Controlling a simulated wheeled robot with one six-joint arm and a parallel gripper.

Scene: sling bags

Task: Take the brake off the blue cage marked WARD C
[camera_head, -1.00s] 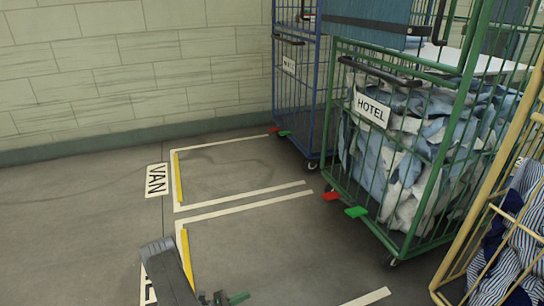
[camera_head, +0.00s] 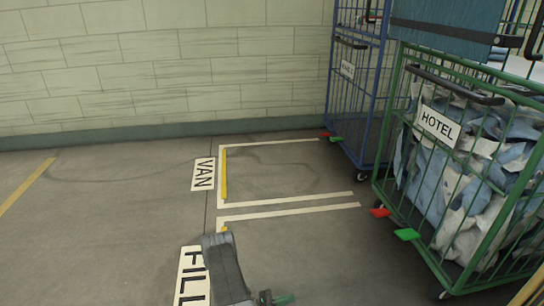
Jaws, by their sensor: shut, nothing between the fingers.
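A blue cage (camera_head: 357,100) stands at the upper right, against the back wall. Its white label (camera_head: 347,69) is too small to read surely. At its lower front left corner are a red pedal (camera_head: 326,135) and a green pedal (camera_head: 336,140), side by side near the floor. I cannot tell which pedal is pressed down. My gripper (camera_head: 284,299) shows only in part at the bottom edge, below my grey arm link. It is shut and empty, well apart from the blue cage.
A green cage marked HOTEL (camera_head: 437,125), full of linen, stands nearer on the right, with its own red pedal (camera_head: 380,212) and green pedal (camera_head: 407,234). Floor signs read VAN (camera_head: 203,174) and FILL (camera_head: 192,278). Open floor lies left and centre.

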